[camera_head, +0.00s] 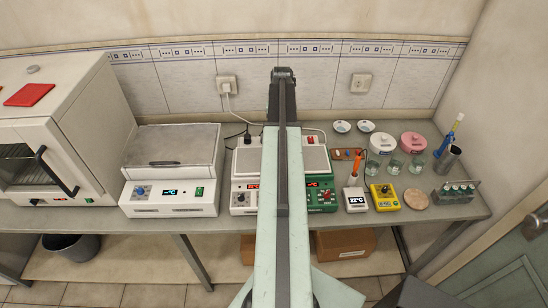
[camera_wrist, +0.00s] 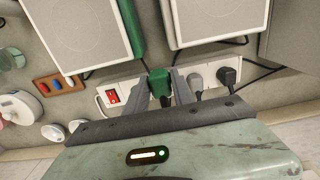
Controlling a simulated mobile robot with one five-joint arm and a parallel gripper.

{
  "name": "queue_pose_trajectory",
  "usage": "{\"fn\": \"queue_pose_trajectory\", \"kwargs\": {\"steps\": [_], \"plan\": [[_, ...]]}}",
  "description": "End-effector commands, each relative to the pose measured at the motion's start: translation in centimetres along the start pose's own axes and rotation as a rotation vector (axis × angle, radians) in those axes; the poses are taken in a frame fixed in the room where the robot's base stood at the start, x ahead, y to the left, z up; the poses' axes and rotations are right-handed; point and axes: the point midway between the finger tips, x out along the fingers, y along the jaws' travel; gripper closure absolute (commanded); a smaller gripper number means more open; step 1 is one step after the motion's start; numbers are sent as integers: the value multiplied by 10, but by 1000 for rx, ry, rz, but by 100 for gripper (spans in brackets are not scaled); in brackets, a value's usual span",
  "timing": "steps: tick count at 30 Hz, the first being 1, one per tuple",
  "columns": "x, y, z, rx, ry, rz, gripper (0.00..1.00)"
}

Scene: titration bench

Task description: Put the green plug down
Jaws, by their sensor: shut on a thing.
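The green plug (camera_wrist: 159,84) is between the fingertips of my gripper (camera_wrist: 161,77) in the wrist view, and my gripper is shut on it. It shows over the white power strip (camera_wrist: 140,88), between the red switch (camera_wrist: 113,96) and a grey plug (camera_wrist: 195,80). I cannot tell whether its pins are in a socket or it is held just above the strip. A black plug (camera_wrist: 228,76) sits at the strip's other end. In the head view my arm hides the green plug and most of the strip.
A white hotplate (camera_head: 247,160) and a green-bodied one (camera_head: 319,190) stand in front of the strip. The tiled wall with outlets (camera_head: 227,85) is close behind. Glass beakers (camera_head: 395,165) and a yellow meter (camera_head: 385,197) stand to the right. Black cables lie around the strip.

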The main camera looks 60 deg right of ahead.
Motion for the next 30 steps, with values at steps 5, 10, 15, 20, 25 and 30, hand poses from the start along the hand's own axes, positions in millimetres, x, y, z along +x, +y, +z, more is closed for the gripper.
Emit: {"fn": "queue_pose_trajectory", "kwargs": {"steps": [5, 10, 15, 20, 25, 30], "plan": [[8, 0, 0, 0, 0, 0, 100], [43, -1, 0, -1, 0, 0, 100], [67, -1, 0, -1, 0, 0, 100], [68, -1, 0, -2, 0, 0, 100], [98, -2, 0, -2, 0, 0, 100], [101, -2, 0, -3, 0, 0, 100]]}}
